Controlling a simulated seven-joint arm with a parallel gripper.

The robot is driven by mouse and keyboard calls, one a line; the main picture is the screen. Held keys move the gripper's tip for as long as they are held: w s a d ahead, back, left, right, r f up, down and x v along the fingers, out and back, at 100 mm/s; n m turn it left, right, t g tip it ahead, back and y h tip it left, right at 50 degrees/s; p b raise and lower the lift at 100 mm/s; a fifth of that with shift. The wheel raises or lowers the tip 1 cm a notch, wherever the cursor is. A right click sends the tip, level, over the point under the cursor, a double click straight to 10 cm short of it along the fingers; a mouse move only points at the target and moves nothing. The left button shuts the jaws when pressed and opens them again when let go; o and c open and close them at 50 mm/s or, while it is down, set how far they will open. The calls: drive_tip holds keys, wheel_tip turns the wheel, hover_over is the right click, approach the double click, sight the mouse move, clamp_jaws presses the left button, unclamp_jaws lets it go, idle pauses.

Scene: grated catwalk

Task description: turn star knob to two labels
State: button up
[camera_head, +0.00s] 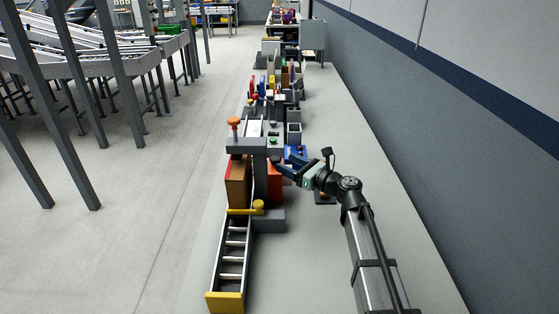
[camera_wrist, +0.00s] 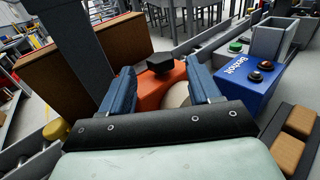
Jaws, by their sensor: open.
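A black knob (camera_wrist: 162,64), apparently the star knob, stands on an orange housing (camera_wrist: 148,92) in the wrist view. A pale round disc (camera_wrist: 178,96) shows partly on the housing. The labels cannot be made out. My gripper (camera_wrist: 160,76) is open, with its two blue fingers apart and pointing at the housing. The knob shows in the gap between the fingertips, slightly beyond them; I cannot tell whether they touch it. In the head view my gripper (camera_head: 281,167) is beside the orange-red housing (camera_head: 275,187), which is partly hidden behind a grey post.
A blue box (camera_wrist: 245,88) with buttons stands to the right in the wrist view. A brown box (camera_wrist: 65,68) and grey post (camera_wrist: 75,35) are close on the left. A ladder-like rack (camera_head: 232,257) with a yellow knob (camera_head: 258,207) lies in front. Floor at right is clear.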

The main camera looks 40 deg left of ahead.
drive_tip(key=w+d, duration=0.1)
drive_tip(key=d, duration=0.6)
drive_tip(key=shift+d, duration=0.4)
drive_tip(key=w+a+n+g+h, duration=0.1)
drive_tip(key=w+a+n+g, duration=0.1)
drive_tip(key=w+a, duration=0.35)
drive_tip(key=w+a+n+g, duration=0.1)
drive_tip(key=w+a+g, duration=0.2)
drive_tip(key=w, duration=0.6)
drive_tip(key=n+g+h, duration=0.6)
drive_tip(key=g, duration=0.1)
approach(275, 158)
drive_tip(key=x, duration=1)
